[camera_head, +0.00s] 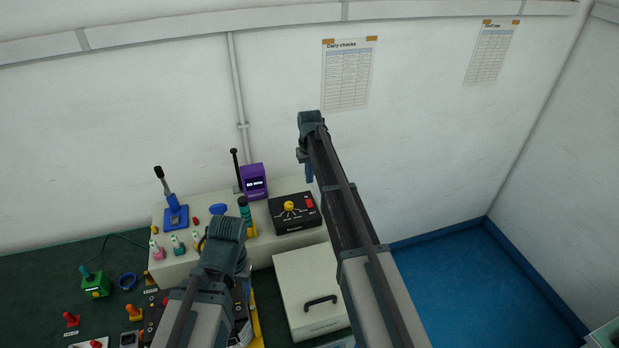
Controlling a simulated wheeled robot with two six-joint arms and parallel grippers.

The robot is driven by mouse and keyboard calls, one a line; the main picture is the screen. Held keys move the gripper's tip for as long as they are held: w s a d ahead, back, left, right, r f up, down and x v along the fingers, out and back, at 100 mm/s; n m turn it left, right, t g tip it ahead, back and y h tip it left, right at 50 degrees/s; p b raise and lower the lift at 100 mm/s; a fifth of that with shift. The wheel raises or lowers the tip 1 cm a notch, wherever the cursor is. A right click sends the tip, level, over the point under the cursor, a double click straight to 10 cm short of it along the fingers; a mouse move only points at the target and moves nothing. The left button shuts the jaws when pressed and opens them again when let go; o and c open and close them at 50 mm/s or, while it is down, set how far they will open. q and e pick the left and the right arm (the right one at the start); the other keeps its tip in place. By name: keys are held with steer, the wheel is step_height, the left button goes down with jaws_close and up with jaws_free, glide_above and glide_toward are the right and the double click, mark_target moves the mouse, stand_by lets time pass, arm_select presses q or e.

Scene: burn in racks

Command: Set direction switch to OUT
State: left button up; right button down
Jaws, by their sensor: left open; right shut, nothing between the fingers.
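A black box (305,221) with a yellow knob (289,206) and a red part stands at the right end of the pale bench. Its lettering is too small to read, so I cannot tell whether it is the direction switch or how it is set. My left gripper (224,246) is at the front of the bench, left of this box. It is open, its fingers mostly hidden by my arm. My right gripper (308,168) is shut and empty, above and to the right of the box, in front of the wall.
A purple unit (253,181) with a display, a blue lever (175,214) and a green-and-yellow handle (245,214) stand on the bench (180,264). A pale case (306,277) with a black handle sits in front. Small coloured controls crowd the lower left. Blue floor (470,280) is clear at right.

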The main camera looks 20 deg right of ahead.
step_height(320, 180, up, 4)
steer(key=p, duration=0.3)
glide_above(309, 201)
arm_select(q)
step_height(309, 201, up, 4)
arm_select(e)
steer(key=shift+s+d, duration=0.1)
steer(key=shift+s, duration=0.15)
arm_select(q)
steer(key=shift+f+b, duration=0.25)
steer(key=shift+b, duration=0.05)
arm_select(e)
steer(key=s+t, duration=0.1)
steer(key=s, duration=0.2)
steer(key=shift+t, duration=0.4)
arm_select(q)
steer(key=shift+f, duration=0.15)
arm_select(e)
steer(key=shift+f, duration=0.15)
steer(key=b+x, duration=1.3)
steer(key=x, duration=0.1)
steer(key=shift+b, duration=0.4)
arm_select(q)
step_height(309, 201, down, 13)
steer(key=shift+f, duration=0.2)
